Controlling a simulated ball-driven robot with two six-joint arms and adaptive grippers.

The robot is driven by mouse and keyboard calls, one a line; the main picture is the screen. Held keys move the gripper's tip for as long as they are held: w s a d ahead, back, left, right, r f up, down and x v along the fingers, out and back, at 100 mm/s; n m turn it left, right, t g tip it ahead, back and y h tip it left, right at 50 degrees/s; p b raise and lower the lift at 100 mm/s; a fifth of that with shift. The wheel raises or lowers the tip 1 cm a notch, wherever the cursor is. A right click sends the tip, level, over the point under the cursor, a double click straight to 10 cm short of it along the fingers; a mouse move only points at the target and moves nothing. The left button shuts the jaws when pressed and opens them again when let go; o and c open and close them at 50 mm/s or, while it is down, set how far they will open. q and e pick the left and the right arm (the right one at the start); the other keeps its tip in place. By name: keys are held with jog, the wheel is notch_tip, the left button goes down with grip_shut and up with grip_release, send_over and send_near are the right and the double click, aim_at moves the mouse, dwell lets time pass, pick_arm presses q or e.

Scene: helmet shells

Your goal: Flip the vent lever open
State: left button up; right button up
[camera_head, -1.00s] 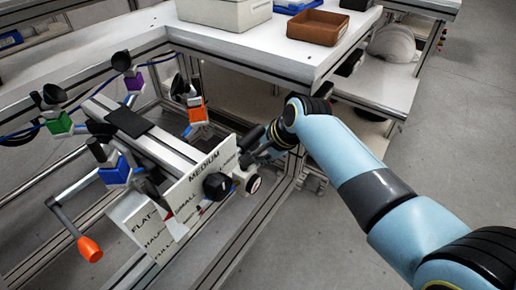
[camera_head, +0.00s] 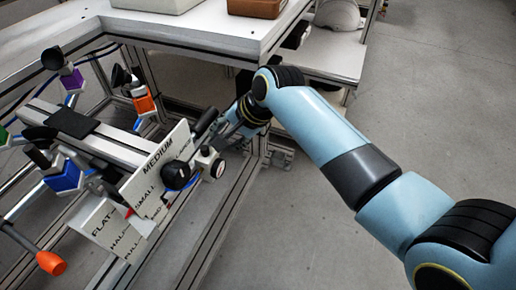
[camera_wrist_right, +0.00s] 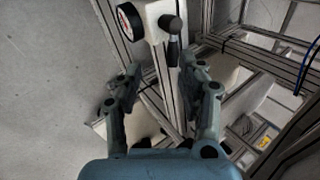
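The vent lever (camera_wrist_right: 173,48) has a dark round pivot and a black handle. In the right wrist view it sits on a white block (camera_wrist_right: 152,18) beside a round gauge (camera_wrist_right: 130,20), its handle pointing toward my gripper. My right gripper (camera_wrist_right: 160,72) is open, one finger on each side of the handle's line, with no visible contact. In the head view my right gripper (camera_head: 222,130) is by the right edge of the lettered white panel (camera_head: 160,165), above the gauge (camera_head: 217,168). The lever cannot be told apart clearly there. My left gripper is not in view.
A black knob (camera_head: 177,176) stands out from the panel close to my right gripper. An orange crank handle (camera_head: 50,263) is at lower left. The white worktop (camera_head: 215,28) lies behind, with a brown tray (camera_head: 255,8). Open floor lies to the right.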

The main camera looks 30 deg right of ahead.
jog(key=s+d, duration=0.4)
jog(key=s, duration=0.4)
jog(key=shift+s+d, duration=0.4)
jog(key=shift+f, duration=0.1)
jog(key=s+d+f+n+g+h, duration=0.1)
jog(key=s+d+f+g, duration=0.15)
jog(key=s+f, duration=0.85)
jog(key=s+d+f+n+g+h, duration=0.1)
jog(key=s+d+f+g, duration=0.15)
jog(key=s+f, duration=0.85)
jog(key=s+d+f+n+h, duration=0.1)
jog(key=s+d+f+n, duration=0.1)
jog(key=s+f+n, duration=0.3)
jog(key=s+d+f+n+h, duration=0.1)
jog(key=s+f+n, duration=0.4)
jog(key=s, duration=0.8)
jog(key=shift+s+d+n, duration=0.15)
jog(key=shift+d+n, duration=0.15)
jog(key=shift+d, duration=0.3)
